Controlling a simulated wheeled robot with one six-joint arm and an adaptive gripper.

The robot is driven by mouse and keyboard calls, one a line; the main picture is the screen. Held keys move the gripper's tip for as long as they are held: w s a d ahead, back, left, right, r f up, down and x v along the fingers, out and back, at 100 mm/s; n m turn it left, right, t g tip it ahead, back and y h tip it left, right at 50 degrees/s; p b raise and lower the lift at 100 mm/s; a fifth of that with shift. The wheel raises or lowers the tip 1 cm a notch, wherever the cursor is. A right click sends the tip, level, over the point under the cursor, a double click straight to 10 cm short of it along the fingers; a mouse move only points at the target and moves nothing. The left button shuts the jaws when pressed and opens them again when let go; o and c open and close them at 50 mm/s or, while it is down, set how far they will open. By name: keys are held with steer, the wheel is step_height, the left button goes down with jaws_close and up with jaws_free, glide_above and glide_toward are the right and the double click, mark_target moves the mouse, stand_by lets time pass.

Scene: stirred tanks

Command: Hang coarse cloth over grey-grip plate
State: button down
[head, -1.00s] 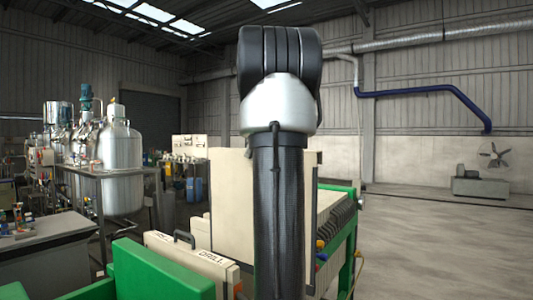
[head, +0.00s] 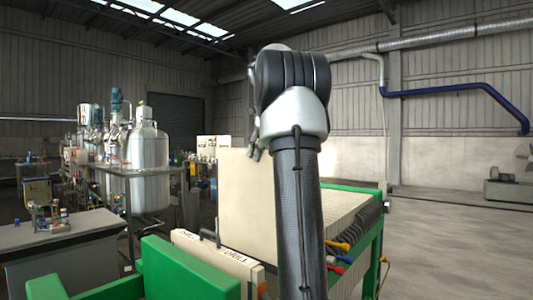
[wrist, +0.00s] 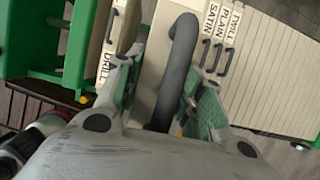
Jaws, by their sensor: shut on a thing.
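My gripper (wrist: 160,98) is in the wrist view with its two fingers around a thick grey grip (wrist: 182,45). The grip arches over a cream plate (wrist: 153,48), which stands between a plate labelled DRILL (wrist: 118,25) and the plates labelled SATIN, PLAIN and TWILL (wrist: 222,40). A gap shows on its left. In the head view, the cream plate (head: 247,195) stands tall below my wrist; part of my gripper shows at its top edge, and my arm hides its right side. I cannot make out a separate coarse cloth.
A green frame (head: 185,270) carries the DRILL plate (head: 215,262) at left and a packed row of plates (head: 345,212) at right. Coloured knobs (head: 338,247) stick out of its side. A grey bench (head: 62,240) and steel tanks (head: 149,160) stand left.

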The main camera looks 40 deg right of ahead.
glide_above(241, 221)
steer(key=w+d, duration=0.2)
steer(key=w, duration=0.1)
steer(key=shift+s+a, duration=0.1)
steer(key=shift+s, duration=0.1)
steer(key=shift+f, duration=13)
steer(key=shift+w+d, duration=0.15)
steer(key=shift+d, duration=1.05)
steer(key=shift+w+d, duration=0.2)
steer(key=shift+d, duration=1.05)
steer(key=shift+w+d, duration=0.15)
steer(key=shift+d, duration=1.05)
steer(key=shift+d+f, duration=0.1)
steer(key=shift+f, duration=2.1)
steer(key=c, duration=0.8)
jaws_free()
